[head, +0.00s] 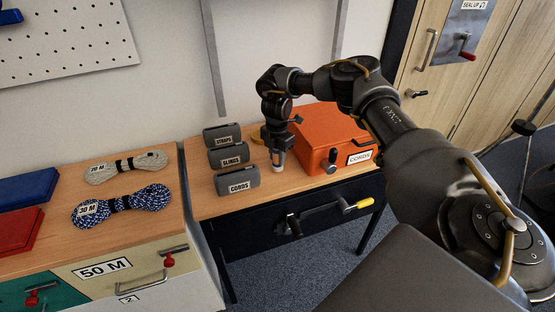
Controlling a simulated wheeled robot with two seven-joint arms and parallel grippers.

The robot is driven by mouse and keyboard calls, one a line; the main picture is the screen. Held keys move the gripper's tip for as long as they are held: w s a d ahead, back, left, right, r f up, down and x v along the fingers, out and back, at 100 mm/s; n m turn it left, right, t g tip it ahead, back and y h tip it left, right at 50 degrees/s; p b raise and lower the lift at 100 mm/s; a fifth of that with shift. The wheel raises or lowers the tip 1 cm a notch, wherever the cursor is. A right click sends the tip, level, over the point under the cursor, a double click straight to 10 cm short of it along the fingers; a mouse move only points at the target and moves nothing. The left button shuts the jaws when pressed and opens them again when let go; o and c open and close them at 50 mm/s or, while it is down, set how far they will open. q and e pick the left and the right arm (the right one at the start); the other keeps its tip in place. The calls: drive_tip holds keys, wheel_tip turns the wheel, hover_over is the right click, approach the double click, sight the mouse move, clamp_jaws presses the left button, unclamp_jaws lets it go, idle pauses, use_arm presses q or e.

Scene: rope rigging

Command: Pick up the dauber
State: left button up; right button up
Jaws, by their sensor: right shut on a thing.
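My right gripper (277,150) points down over the small wooden table, between the grey rolls and the orange case. It is shut on a small, pale-tipped upright thing, which I take to be the dauber (277,168). The gripper hides most of the dauber. Its lower end is at or just above the tabletop; I cannot tell if it touches. My left gripper is out of view.
Grey rolls labelled STRAPS (223,133), SLINGS (229,155) and CORDS (238,181) lie close to the left. The orange case (318,130) stands close to the right. A drawer handle (318,216) juts from the table front. Rope bundles (122,205) lie on the left cabinet.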

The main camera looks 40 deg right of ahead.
drive_tip(key=s+a+r, duration=0.1)
drive_tip(key=s+r, duration=1.1)
drive_tip(key=s, duration=0.2)
drive_tip(key=shift+b, duration=0.3)
